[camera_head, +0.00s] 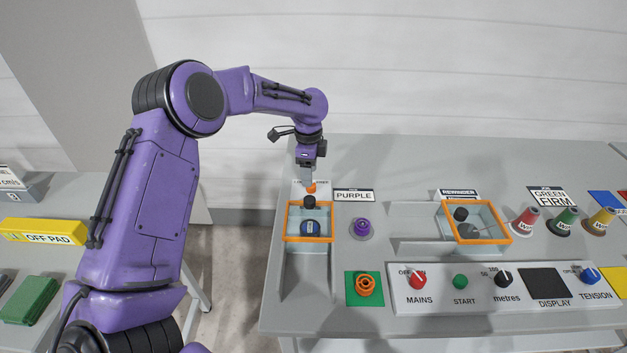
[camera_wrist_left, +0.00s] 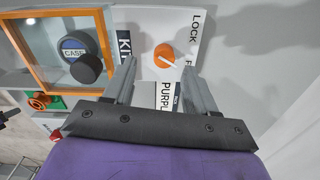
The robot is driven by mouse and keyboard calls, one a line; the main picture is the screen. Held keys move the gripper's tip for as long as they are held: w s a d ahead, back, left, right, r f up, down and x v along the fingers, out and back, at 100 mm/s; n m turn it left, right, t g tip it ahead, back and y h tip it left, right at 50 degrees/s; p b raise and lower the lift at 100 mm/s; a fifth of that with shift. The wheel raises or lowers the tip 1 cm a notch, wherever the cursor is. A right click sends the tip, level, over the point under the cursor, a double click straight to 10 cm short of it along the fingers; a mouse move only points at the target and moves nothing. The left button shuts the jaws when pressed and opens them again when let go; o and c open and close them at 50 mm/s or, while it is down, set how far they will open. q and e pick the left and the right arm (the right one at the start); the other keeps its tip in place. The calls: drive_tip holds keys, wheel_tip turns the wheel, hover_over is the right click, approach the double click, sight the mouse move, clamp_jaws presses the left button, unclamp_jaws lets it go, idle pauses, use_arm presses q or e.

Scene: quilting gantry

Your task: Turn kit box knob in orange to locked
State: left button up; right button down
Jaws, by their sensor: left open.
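The orange knob (camera_wrist_left: 165,56) is on a white plate and has a white pointer line. In the left wrist view the pointer slants to the lower right, toward a label starting with F that my finger partly hides; LOCK is printed higher up. My left gripper (camera_wrist_left: 160,68) is open, with one finger on each side of the knob in this view; contact cannot be told. In the head view my left gripper (camera_head: 309,184) is right above the orange knob (camera_head: 311,188), hiding part of it. The orange-framed kit box (camera_head: 306,239) is in front of it.
A purple knob (camera_head: 362,228) and PURPLE label (camera_head: 353,195) are right of the box. Another orange-framed box (camera_head: 447,222) stands farther right. The control panel (camera_head: 437,301) lies along the front. Inside the kit box are a dark cylinder (camera_head: 309,202) and a blue-labelled case (camera_head: 310,228).

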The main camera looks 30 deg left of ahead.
use_arm(q)
drive_tip(key=f, duration=0.3)
drive_tip(key=shift+s+a+f, duration=0.1)
drive_tip(key=shift+s+a, duration=0.05)
drive_tip(key=shift+s, duration=0.1)
drive_tip(key=w+f, duration=0.1)
drive_tip(key=f, duration=0.1)
drive_tip(key=shift+w+f, duration=0.35)
drive_tip(key=shift+f, duration=0.05)
drive_tip(key=shift+s+r, duration=0.35)
drive_tip(key=shift+c, duration=0.4)
drive_tip(key=shift+f, duration=0.1)
drive_tip(key=c, duration=1)
use_arm(e)
drive_tip(key=shift+r, duration=0.35)
